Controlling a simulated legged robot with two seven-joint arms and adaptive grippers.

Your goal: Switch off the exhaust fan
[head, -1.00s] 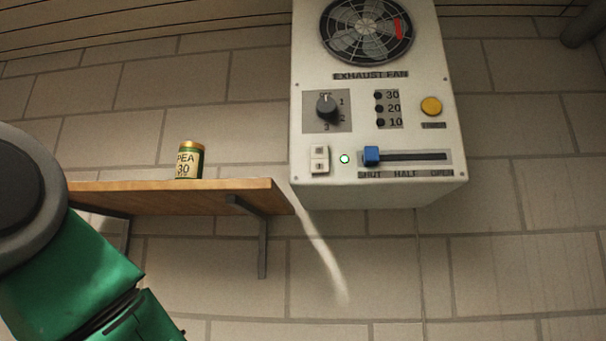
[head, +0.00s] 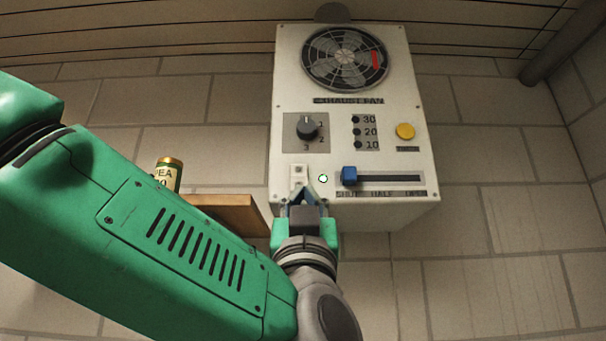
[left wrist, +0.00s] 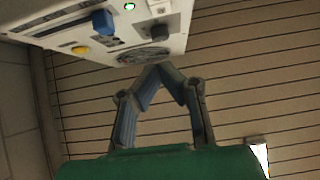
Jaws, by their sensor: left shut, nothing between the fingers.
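The exhaust fan box (head: 290,75) is a white panel on the wall, with a round fan grille (head: 345,58) at its top. Its white rocker switch (head: 299,173) sits at the lower left of the panel. A small green-white light (head: 323,179) glows beside the switch. My left gripper (head: 301,192) is shut and empty, with its fingertips just below or at the switch; I cannot tell if they touch. In the left wrist view, my gripper's fingertips (left wrist: 160,68) meet in front of the box (left wrist: 172,42). The right gripper is not in view.
A dark knob (head: 307,127), a yellow button (head: 405,131) and a blue slider (head: 349,176) at the SHUT end are on the same panel. A wooden shelf (head: 235,210) with a PEA can (head: 169,173) is at the left, partly behind my arm.

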